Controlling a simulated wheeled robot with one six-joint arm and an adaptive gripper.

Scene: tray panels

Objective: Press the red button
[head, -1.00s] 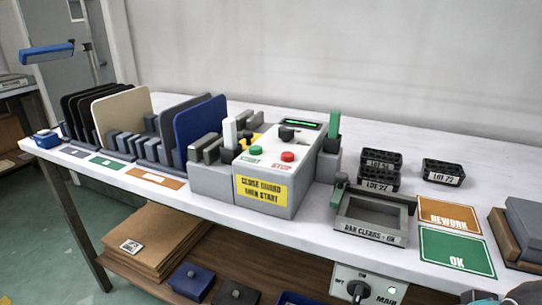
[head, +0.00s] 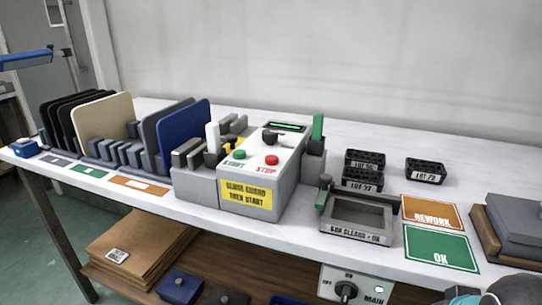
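The red button (head: 271,160) sits on the sloped white top of a grey control box (head: 262,180), above the word STOP. A green button (head: 239,154) sits to its left, above START. A black knob (head: 273,138) and a small green-lit display (head: 287,126) are behind them. A yellow label on the front reads "CLOSE GUARD THEN START". Nothing covers the red button. My gripper is not seen in the head view; a grey rounded part, perhaps of my arm, shows at the bottom right corner.
A rack of upright panels (head: 105,118) stands left of the box. Right of it are a grey bar frame (head: 358,236), black lot trays (head: 363,180) and REWORK (head: 433,212) and OK (head: 440,247) cards. A MAIN switch (head: 346,291) is below the table edge.

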